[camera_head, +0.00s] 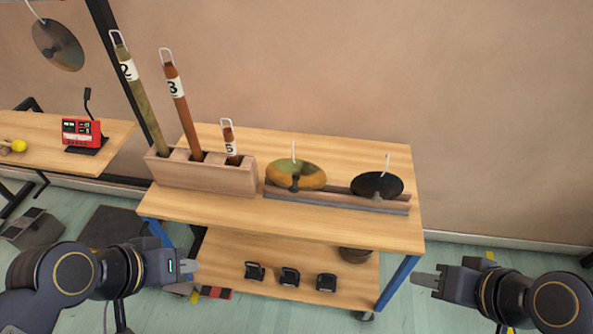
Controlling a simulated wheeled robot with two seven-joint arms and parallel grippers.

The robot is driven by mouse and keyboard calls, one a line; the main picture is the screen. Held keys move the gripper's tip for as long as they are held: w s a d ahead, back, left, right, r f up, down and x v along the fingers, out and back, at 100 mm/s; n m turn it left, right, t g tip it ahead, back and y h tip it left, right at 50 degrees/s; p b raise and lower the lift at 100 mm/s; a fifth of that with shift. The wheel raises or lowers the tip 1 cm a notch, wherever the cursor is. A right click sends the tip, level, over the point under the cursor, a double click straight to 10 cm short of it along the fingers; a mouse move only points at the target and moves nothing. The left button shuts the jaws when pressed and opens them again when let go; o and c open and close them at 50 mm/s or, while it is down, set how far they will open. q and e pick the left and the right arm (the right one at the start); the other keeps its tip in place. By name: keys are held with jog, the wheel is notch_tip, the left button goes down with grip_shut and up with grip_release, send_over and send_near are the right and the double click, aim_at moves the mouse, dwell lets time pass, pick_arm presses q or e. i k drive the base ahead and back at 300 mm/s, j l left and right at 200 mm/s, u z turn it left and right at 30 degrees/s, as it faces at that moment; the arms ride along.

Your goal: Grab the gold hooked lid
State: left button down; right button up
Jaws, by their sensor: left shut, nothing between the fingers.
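The gold lid (297,176) with a white hook (294,150) stands tilted in a slotted wooden rack (338,196) on the wooden cart's top. A black lid (377,186) with a similar hook stands to its right in the same rack. My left gripper (192,268) is at the lower left, in front of the cart, shut and empty, well apart from the gold lid. My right gripper (418,278) is at the lower right, beyond the cart's right edge; whether its fingers are apart is too small to tell.
A wooden box (205,176) holds numbered hooked tubes left of the rack. The cart's lower shelf (310,300) carries several black clamps. A side table (110,131) with a red device (82,132) stands at the left. The cart top's front strip is clear.

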aim_at(295, 175)
jog(key=i+j+u, duration=0.25)
jog(key=u, duration=0.15)
jog(key=i+j+u, duration=0.25)
jog(key=u, duration=0.15)
jog(key=l+u, duration=0.1)
jog(key=l, duration=0.2)
